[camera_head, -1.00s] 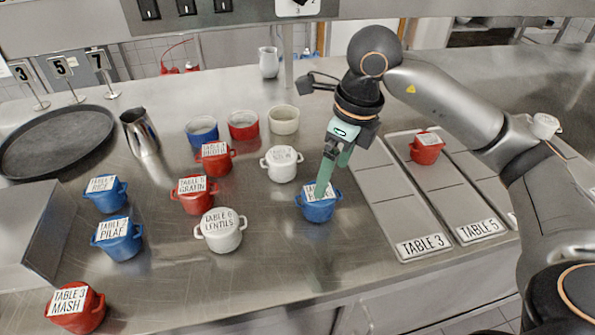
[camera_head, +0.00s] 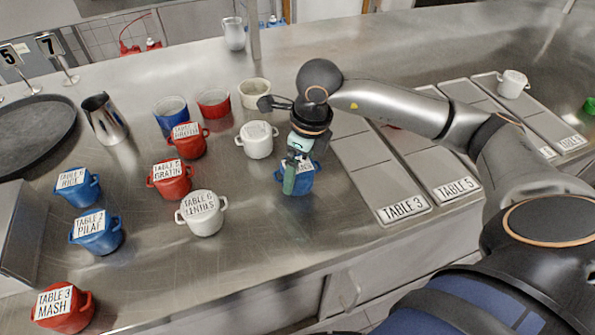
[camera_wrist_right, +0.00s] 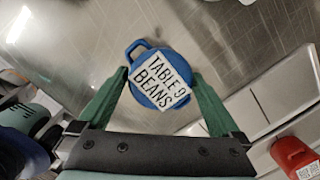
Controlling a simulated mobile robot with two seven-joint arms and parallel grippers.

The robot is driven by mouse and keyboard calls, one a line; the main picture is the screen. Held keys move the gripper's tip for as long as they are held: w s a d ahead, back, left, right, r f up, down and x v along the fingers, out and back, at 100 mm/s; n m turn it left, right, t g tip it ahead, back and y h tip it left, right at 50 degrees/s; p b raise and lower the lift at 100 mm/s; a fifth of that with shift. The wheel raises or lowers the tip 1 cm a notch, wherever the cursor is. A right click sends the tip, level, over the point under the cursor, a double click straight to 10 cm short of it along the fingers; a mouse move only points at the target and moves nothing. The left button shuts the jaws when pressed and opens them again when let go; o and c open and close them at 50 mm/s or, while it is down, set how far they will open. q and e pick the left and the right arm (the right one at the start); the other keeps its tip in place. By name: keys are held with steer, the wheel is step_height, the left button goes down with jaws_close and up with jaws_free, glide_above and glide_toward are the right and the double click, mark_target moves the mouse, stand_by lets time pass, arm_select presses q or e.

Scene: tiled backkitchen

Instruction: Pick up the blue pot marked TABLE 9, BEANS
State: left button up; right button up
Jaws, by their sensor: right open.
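The blue pot marked TABLE 9, BEANS (camera_head: 306,181) stands on the steel counter, just left of the TABLE 3 tray. In the right wrist view the pot (camera_wrist_right: 143,82) shows from above, its label readable and a handle at its upper left. My right gripper (camera_head: 292,180) is open and pointing down over the pot. In the wrist view its green fingers (camera_wrist_right: 160,85) lie on either side of the pot's body. I cannot tell whether they touch it. In the head view the gripper hides part of the pot and label. My left gripper is not seen.
A white pot (camera_head: 258,139) and the white LENTILS pot (camera_head: 203,214) stand to the left. Red GRATIN (camera_head: 170,180) and blue PILAF (camera_head: 97,234) pots stand farther left. The TABLE 3 tray (camera_head: 385,185) lies close on the right. Counter in front of the pot is clear.

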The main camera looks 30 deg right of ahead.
step_height(320, 180, down, 2)
steer(key=shift+w, duration=0.15)
steer(key=c, duration=1.4)
steer(key=shift+r, duration=0.2)
